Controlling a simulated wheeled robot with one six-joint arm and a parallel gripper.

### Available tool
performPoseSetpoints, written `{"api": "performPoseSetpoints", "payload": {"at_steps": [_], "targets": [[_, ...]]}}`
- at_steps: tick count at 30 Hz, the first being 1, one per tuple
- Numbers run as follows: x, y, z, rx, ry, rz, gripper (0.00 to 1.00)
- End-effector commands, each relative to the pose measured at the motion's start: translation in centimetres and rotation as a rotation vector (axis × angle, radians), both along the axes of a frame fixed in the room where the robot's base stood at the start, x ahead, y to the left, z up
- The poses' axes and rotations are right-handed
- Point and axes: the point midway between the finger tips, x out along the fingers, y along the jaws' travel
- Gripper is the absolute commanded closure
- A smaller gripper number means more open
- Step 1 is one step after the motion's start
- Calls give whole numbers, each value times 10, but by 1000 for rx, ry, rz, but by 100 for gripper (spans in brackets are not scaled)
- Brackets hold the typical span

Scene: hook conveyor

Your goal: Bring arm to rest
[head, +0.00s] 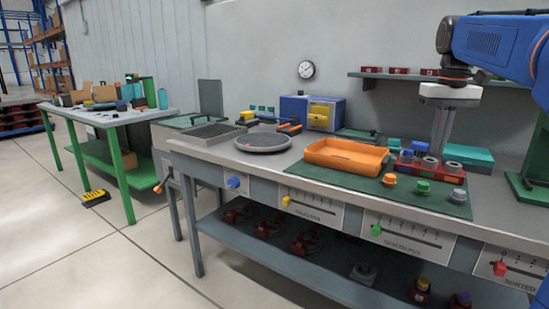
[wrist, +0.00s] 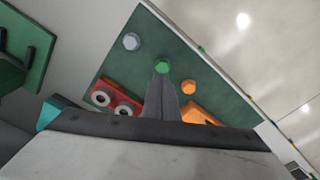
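My gripper (head: 437,150) hangs from the blue arm at the right, pointing down above the workbench's green mat (head: 350,184). In the wrist view its fingers (wrist: 168,82) lie together with nothing visible between them. Orange (head: 389,180), green (head: 422,187) and grey (head: 459,196) pieces stand in a row along the mat's front. The wrist view also shows the green piece (wrist: 163,66) just past the fingertips, apparently apart from them. Red blocks with grey rings (head: 453,169) sit behind the row, close to the fingers. An orange tray (head: 345,157) lies to the left.
A teal box (head: 470,157) stands behind the red blocks. A round dark grey disc (head: 263,142) and a blue-and-yellow box (head: 312,112) are farther left. A wall shelf (head: 410,77) is behind the arm.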

Motion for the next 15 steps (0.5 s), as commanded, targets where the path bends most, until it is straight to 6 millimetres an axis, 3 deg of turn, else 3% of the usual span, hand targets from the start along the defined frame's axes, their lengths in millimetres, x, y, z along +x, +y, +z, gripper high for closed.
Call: {"api": "performPoseSetpoints", "payload": {"at_steps": [8,15], "targets": [[-49,35,-31,-12,-63,14,100],[-106,68,-80,-20,-140,28,100]]}}
